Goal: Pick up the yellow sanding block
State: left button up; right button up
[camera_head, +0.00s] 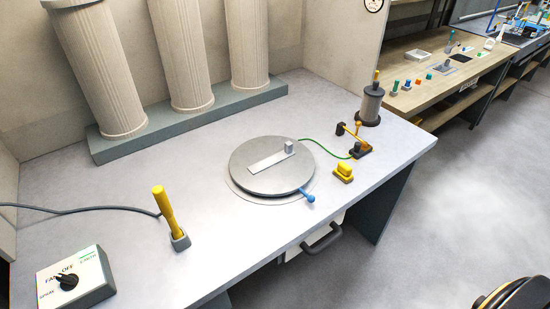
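A small yellow block (343,172) with a raised top, which looks like the sanding block, sits on the grey table (230,240). It is right of the round grey turntable (262,181), near the table's front right edge. Nothing touches it from above. Neither of my grippers can be made out in this view.
A yellow-handled tool (165,208) stands in a grey holder at left, with a switch box (75,282) in front. A black-and-orange tool (352,137) with a green cord lies behind the block. A dark canister (370,104) stands at the back right.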

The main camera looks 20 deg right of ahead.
aim_at(343, 172)
jog(key=z, duration=1.25)
